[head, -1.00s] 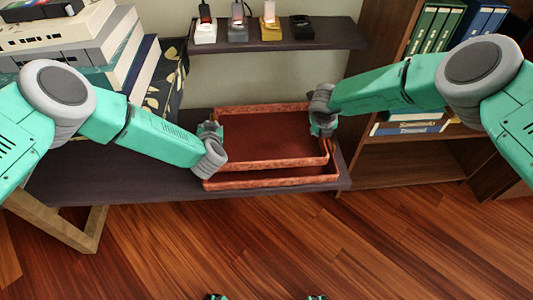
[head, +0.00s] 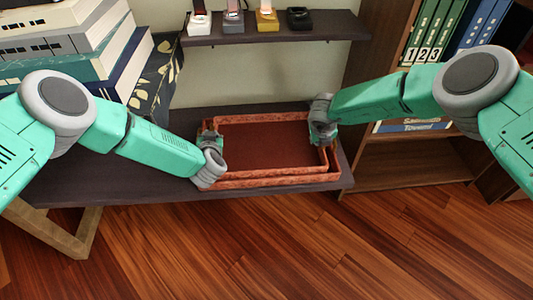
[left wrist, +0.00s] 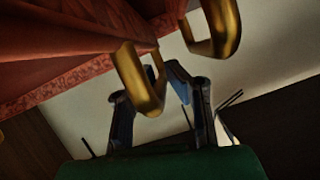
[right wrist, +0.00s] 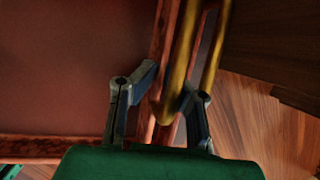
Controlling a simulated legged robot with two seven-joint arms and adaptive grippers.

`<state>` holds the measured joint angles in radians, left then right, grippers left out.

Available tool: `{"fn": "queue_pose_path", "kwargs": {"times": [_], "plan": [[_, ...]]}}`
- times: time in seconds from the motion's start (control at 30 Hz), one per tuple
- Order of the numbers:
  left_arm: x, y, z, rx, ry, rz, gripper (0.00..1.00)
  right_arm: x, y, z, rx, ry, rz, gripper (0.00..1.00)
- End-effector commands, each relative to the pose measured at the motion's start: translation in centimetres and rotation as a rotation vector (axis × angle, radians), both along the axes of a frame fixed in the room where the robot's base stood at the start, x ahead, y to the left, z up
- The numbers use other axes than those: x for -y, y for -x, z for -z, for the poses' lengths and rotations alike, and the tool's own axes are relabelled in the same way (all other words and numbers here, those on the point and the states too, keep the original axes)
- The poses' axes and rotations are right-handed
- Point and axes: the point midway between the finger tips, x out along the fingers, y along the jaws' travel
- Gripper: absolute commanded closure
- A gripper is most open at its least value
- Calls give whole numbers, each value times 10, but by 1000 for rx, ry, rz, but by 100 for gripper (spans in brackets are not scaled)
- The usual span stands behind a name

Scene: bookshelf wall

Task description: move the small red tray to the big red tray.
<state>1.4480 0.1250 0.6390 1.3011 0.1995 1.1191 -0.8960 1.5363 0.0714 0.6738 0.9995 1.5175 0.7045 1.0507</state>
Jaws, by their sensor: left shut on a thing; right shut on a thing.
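The small red tray (head: 265,140) is level and empty in the head view, inside the outline of the big red tray (head: 270,183). The big tray's rim shows just along the front and right; whether the small tray touches its floor is hidden. My left gripper (head: 208,141) is shut on the small tray's left gold handle (left wrist: 140,80). My right gripper (head: 324,137) is shut on its right gold handle (right wrist: 180,65). Second gold handles, seemingly the big tray's, show beyond in the left wrist view (left wrist: 218,35) and right wrist view (right wrist: 215,45).
The big tray rests on a dark low shelf (head: 110,180) near its right end. Stacked large books (head: 70,60) stand at the left. A wall shelf (head: 270,30) with watch stands is above. A wooden bookcase (head: 410,165) stands at the right. Wood floor is clear in front.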

Motion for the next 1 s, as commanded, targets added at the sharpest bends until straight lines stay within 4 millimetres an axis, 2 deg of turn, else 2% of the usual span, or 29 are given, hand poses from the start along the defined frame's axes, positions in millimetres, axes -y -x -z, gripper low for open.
{"fn": "queue_pose_path", "kwargs": {"times": [0.03,0.13,0.2,0.5,0.63,1.0], "plan": [[5,0,4,2,3,9,100,-6,1,5,0,-7,-11,100],[4,0,10,2,3,9,100,-7,1,11,0,-7,-11,100],[4,1,8,0,3,8,68,-6,1,9,-1,-6,-10,70],[1,0,8,0,1,3,68,-2,0,8,-1,-2,-4,70],[1,-1,-1,1,2,3,68,-2,0,8,-1,-1,-3,70],[1,-1,-69,1,3,5,68,-1,0,8,0,-1,-1,70]]}}
